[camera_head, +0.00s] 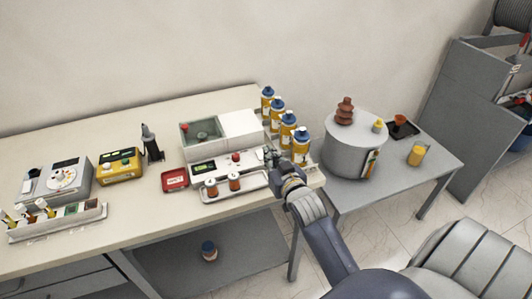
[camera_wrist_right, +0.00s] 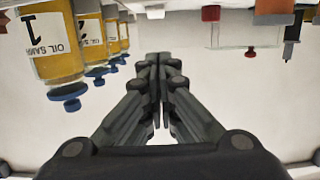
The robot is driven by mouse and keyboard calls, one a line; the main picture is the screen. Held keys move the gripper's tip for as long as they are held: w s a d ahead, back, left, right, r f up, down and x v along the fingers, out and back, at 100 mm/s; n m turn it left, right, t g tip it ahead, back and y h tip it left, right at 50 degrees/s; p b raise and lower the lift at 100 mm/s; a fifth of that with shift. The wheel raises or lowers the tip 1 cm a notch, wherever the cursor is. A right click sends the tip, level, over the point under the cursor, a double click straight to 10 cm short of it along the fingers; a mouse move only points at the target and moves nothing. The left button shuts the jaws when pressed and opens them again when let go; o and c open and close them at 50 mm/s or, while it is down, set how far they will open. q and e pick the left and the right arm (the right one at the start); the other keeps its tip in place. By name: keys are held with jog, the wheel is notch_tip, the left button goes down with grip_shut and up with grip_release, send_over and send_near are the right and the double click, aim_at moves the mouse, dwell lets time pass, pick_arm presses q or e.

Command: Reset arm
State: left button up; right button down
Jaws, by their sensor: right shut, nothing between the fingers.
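My right gripper (camera_head: 272,157) is in the head view at the right end of the long table, beside a row of yellow oil sample bottles with blue caps (camera_head: 301,146). In the right wrist view its fingers (camera_wrist_right: 155,95) are shut together with nothing between them. That view looks upside down, with the oil sample bottles (camera_wrist_right: 52,45) at the upper left, apart from the fingers. My right arm (camera_head: 330,250) reaches up from the lower right. My left gripper is not in view.
A white tester box (camera_head: 240,134) and a tray with brown-topped jars (camera_head: 235,182) stand left of my gripper. A grey cylindrical transformer (camera_head: 350,155) stands on the grey side table (camera_head: 440,163) to the right. The table's front left has some bare room.

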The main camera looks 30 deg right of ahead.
jog(key=s+a+f+n+g+y, duration=0.15)
jog(key=s+a+f+g, duration=0.3)
jog(key=s, duration=0.45)
jog(key=s+a+f+n+g+y+b, duration=0.15)
jog(key=s+a+f+g, duration=0.35)
jog(key=s, duration=0.5)
jog(key=s+a+f+n+g+y+p, duration=0.1)
jog(key=s+a+f+n+g, duration=0.15)
jog(key=s+a+f, duration=0.5)
jog(key=s+d+f+g, duration=0.1)
jog(key=s+f, duration=0.1)
jog(key=f, duration=1)
jog(key=s+f, duration=0.2)
jog(key=f, duration=1)
jog(key=s+d+f+g+b, duration=0.1)
jog(key=s+d+f, duration=0.2)
jog(key=s+f, duration=1.2)
jog(key=shift+s+f+g, duration=0.15)
jog(key=shift+s+g, duration=0.15)
jog(key=shift+s, duration=0.4)
